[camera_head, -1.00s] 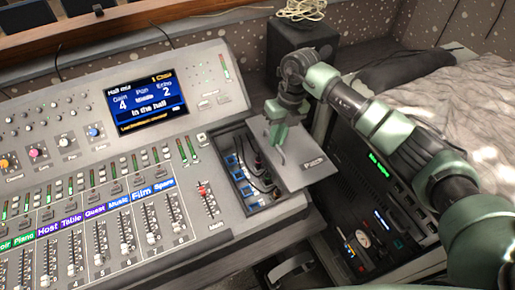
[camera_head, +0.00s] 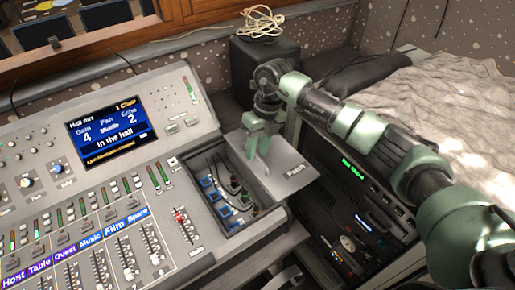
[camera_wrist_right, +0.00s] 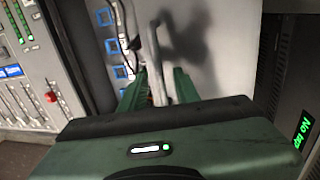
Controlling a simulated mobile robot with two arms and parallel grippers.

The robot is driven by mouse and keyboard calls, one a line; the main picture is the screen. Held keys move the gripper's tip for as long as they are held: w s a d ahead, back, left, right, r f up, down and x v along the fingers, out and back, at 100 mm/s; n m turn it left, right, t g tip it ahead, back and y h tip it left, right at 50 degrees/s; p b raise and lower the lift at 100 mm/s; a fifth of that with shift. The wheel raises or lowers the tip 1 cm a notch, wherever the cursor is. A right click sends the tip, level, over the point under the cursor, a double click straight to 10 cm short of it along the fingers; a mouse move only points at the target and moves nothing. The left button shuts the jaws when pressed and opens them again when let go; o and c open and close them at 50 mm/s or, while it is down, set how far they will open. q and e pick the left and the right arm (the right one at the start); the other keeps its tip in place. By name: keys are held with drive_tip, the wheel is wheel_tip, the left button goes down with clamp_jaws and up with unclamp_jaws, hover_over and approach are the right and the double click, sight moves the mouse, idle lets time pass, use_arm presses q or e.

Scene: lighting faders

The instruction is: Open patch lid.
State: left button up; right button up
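The patch lid (camera_head: 296,178) is a flat grey plate lettered "Patch". It lies to the right of the patch compartment (camera_head: 228,222) and overhangs the console's right edge; the compartment's left part is uncovered. The lid fills the middle of the right wrist view (camera_wrist_right: 222,75), with its grey upright handle (camera_wrist_right: 170,65). My right gripper (camera_head: 259,148) is at the handle. Its green fingers (camera_wrist_right: 160,88) stand apart on either side of the handle, with a gap showing at the left finger; contact is hard to judge. My left gripper is out of view.
Blue sockets and dark cables (camera_head: 237,187) fill the open compartment. The mixing console (camera_head: 165,185) with faders and a screen (camera_head: 112,132) lies left. A rack unit (camera_head: 345,215) stands below right of the lid. A dark box (camera_head: 262,62) stands behind.

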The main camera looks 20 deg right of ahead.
wheel_tip(320, 180, up, 8)
drive_tip(key=d+b, duration=0.1)
drive_tip(key=b, duration=0.1)
drive_tip(key=shift+w+d+f, duration=0.15)
drive_tip(key=shift+w+d, duration=0.1)
idle(0.3)
